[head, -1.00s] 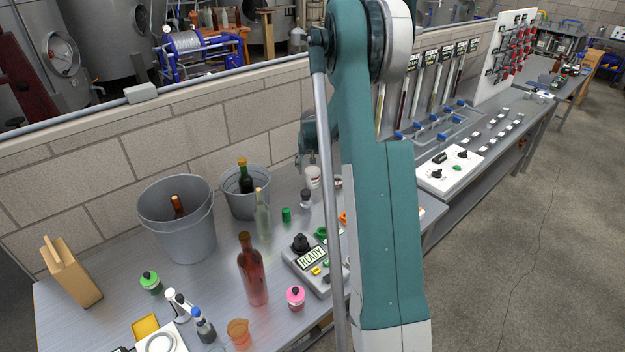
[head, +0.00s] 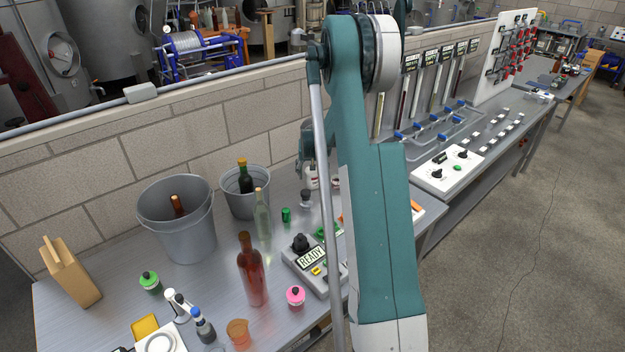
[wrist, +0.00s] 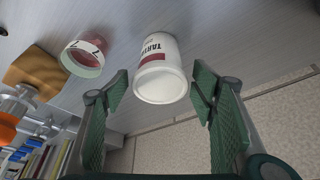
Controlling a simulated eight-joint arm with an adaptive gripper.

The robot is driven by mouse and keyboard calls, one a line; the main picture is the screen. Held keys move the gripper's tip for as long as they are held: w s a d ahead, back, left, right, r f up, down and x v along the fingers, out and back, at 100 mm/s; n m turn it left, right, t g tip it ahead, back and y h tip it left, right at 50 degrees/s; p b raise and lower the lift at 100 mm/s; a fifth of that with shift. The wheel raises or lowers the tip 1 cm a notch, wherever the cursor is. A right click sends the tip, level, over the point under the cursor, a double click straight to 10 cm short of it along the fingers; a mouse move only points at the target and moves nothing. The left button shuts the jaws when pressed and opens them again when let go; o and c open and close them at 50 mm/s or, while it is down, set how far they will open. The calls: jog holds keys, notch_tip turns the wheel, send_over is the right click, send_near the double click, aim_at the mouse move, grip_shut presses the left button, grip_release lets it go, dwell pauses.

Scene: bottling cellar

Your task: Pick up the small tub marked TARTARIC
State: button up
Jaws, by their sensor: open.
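The small white tub marked TARTARIC (wrist: 160,52), with a dark red band, stands between and just beyond the fingertips of my gripper (wrist: 160,86) in the wrist view. The fingers are spread wide on either side, and I see a gap on each side of the tub. In the head view my gripper (head: 307,150) is low over the bench near the wall. The tub shows there only as a small white patch (head: 312,183), partly hidden by my gripper.
A red-and-white cup-like container marked 7 (wrist: 83,55) stands left of the tub in the wrist view. In the head view a black-topped bottle (head: 306,199), green cap (head: 286,214), READY box (head: 312,260) and grey bucket (head: 246,200) are nearby. The wall (head: 170,150) is close behind.

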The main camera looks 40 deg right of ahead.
jog(key=c, duration=1)
jog(key=shift+r, duration=0.15)
jog(key=shift+r+p, duration=0.35)
jog(key=shift+r, duration=4.5)
